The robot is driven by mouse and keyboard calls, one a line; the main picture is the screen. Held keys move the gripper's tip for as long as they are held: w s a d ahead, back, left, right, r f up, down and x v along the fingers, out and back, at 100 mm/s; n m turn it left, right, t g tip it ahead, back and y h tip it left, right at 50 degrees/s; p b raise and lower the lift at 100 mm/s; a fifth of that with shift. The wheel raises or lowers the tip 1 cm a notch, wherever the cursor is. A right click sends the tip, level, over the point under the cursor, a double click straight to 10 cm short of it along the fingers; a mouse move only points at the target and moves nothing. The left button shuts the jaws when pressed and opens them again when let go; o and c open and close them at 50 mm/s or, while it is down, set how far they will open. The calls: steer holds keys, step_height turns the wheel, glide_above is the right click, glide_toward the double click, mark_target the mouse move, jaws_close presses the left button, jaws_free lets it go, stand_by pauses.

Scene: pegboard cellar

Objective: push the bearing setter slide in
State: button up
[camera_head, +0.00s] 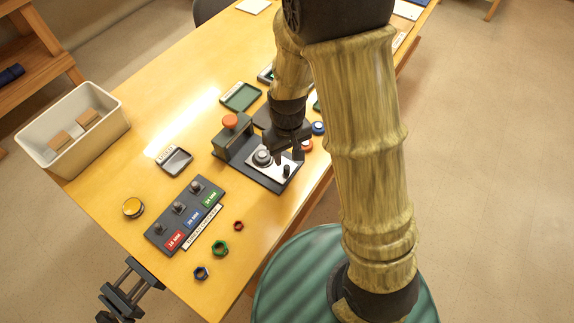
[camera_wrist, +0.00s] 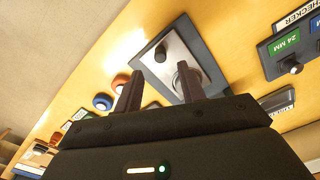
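The bearing setter has a dark base (camera_head: 257,174), an upright post with an orange knob (camera_head: 230,121), and a silver slide plate (camera_head: 279,165). The plate carries a round metal seat and a small black handle (camera_head: 287,171). In the wrist view the silver plate (camera_wrist: 180,50) and black handle (camera_wrist: 160,53) show just beyond the fingers. The metal seat is partly behind the right finger. My gripper (camera_head: 284,149) is above the plate; it also shows in the wrist view (camera_wrist: 159,88), with its fingers apart and nothing between them. I cannot tell whether it touches the slide.
A checker panel (camera_head: 165,238) with several knobs and coloured labels lies left of the setter, with loose coloured rings (camera_head: 220,248) in front. A small tray (camera_head: 177,161), a yellow button (camera_head: 133,207) and a white bin (camera_head: 60,153) stand further left. Orange (camera_head: 306,145) and blue (camera_head: 318,128) round pieces sit right, near the table edge.

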mark_target(287, 168)
step_height(287, 168, down, 7)
steer(key=shift+r, duration=0.2)
steer(key=c, duration=0.5)
steer(key=shift+s+a, duration=0.1)
jaws_close()
